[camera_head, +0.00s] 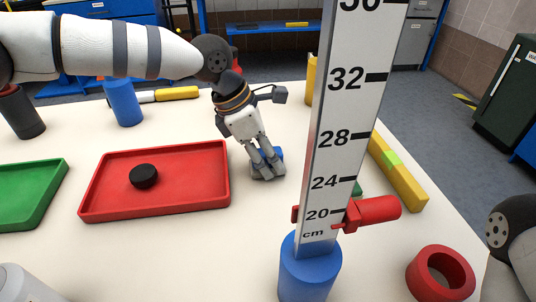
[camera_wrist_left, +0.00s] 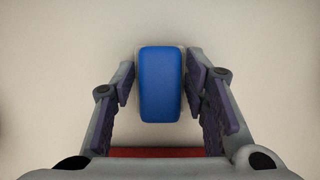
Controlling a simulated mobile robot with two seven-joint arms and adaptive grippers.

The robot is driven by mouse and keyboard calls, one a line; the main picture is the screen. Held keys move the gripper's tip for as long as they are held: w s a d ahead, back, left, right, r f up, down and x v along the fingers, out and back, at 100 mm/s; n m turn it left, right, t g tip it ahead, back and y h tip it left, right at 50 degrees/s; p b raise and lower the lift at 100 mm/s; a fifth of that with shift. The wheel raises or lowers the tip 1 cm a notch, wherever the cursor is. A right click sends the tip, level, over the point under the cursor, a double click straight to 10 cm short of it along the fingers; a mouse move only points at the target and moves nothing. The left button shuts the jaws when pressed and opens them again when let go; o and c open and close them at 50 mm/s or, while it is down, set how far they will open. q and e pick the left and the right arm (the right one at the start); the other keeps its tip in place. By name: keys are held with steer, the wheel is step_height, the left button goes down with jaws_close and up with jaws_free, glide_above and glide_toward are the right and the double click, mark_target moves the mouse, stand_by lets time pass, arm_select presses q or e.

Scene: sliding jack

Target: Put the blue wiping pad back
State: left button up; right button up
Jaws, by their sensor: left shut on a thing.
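The blue wiping pad (camera_wrist_left: 160,84) is a rounded blue block with a pale edge. In the left wrist view it sits between both fingers of my left gripper (camera_wrist_left: 160,88), which is shut on it. In the head view my left gripper (camera_head: 266,168) points down at the table, just right of the red tray. Only a bit of the blue pad (camera_head: 280,154) shows there behind the fingers. Whether the pad touches the table is hard to tell. The fingers of my right gripper are not in view.
The red tray (camera_head: 200,205) holds a black puck (camera_head: 143,176). A tall measuring post (camera_head: 330,150) with a red slider (camera_head: 372,212) stands on a blue base (camera_head: 309,272). A red ring (camera_head: 441,274), yellow bar (camera_head: 398,170), green tray (camera_head: 40,205) and blue cylinder (camera_head: 124,102) stand around.

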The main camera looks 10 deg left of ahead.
arm_select(q)
steer(key=o, duration=1.1)
steer(key=shift+f, duration=0.1)
steer(key=p+v, duration=0.1)
steer(key=v, duration=1.1)
steer(key=shift+r, duration=0.2)
